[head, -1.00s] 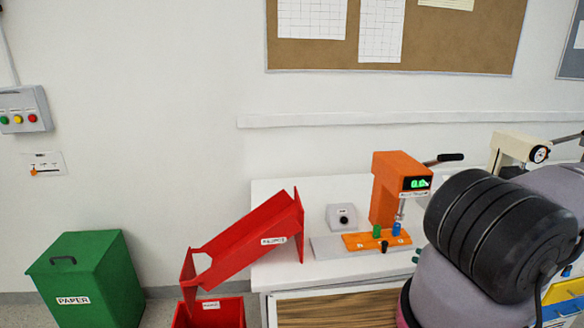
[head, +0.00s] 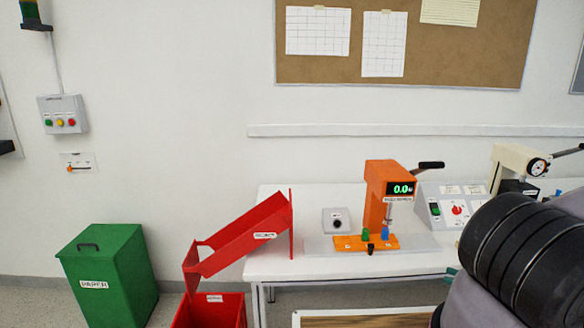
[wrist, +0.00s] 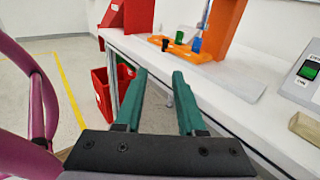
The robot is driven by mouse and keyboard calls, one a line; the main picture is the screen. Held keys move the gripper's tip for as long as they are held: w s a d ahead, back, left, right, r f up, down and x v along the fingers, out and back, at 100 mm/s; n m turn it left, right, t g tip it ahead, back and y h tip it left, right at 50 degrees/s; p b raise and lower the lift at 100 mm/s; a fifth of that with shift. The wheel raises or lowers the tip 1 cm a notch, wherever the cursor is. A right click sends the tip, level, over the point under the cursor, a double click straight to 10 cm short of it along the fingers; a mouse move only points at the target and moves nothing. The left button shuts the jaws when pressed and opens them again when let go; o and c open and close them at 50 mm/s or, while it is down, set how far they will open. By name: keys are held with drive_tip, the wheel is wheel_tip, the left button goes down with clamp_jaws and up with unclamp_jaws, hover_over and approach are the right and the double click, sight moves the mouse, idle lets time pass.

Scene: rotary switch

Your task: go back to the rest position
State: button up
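My gripper (wrist: 159,76) shows in the wrist view as two green fingers, apart, with nothing between them. It is in the air in front of the white table's (wrist: 205,85) edge. In the head view my dark arm covers the lower right, and the gripper is almost wholly hidden. A grey switch panel (head: 426,219) with a red rotary knob (head: 457,210) and a green rocker (head: 435,209) stands on the table. In the wrist view part of the panel (wrist: 296,88) shows at the right edge, away from the fingers; the knob is out of that view.
An orange press (head: 376,190) and a red chute (head: 240,238) stand on the table, with a red bin (head: 208,312) below the chute. A green paper bin (head: 110,272) is at the left. Open floor (wrist: 38,100) lies left of the table in the wrist view.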

drive_tip(key=w+a+r+n+g+h, duration=0.1)
drive_tip(key=a+r+n+g+h, duration=0.15)
drive_tip(key=r+n, duration=0.45)
drive_tip(key=w+a+r+n+g+h, duration=0.2)
drive_tip(key=a+r+g, duration=0.15)
drive_tip(key=r, duration=0.75)
drive_tip(key=w+a+r+n+g+h, duration=0.1)
drive_tip(key=a+r+n+g+h, duration=0.3)
drive_tip(key=r, duration=0.5)
drive_tip(key=s+a+r+n+t+h, duration=0.1)
drive_tip(key=s+a+r+n+t, duration=0.2)
drive_tip(key=r, duration=0.6)
drive_tip(key=s+a+r+n+t+h, duration=0.2)
drive_tip(key=s+a+r+n, duration=0.3)
drive_tip(key=r, duration=0.5)
drive_tip(key=shift+s+a+t, duration=0.6)
drive_tip(key=shift+s+a, duration=0.4)
drive_tip(key=shift+s, duration=0.05)
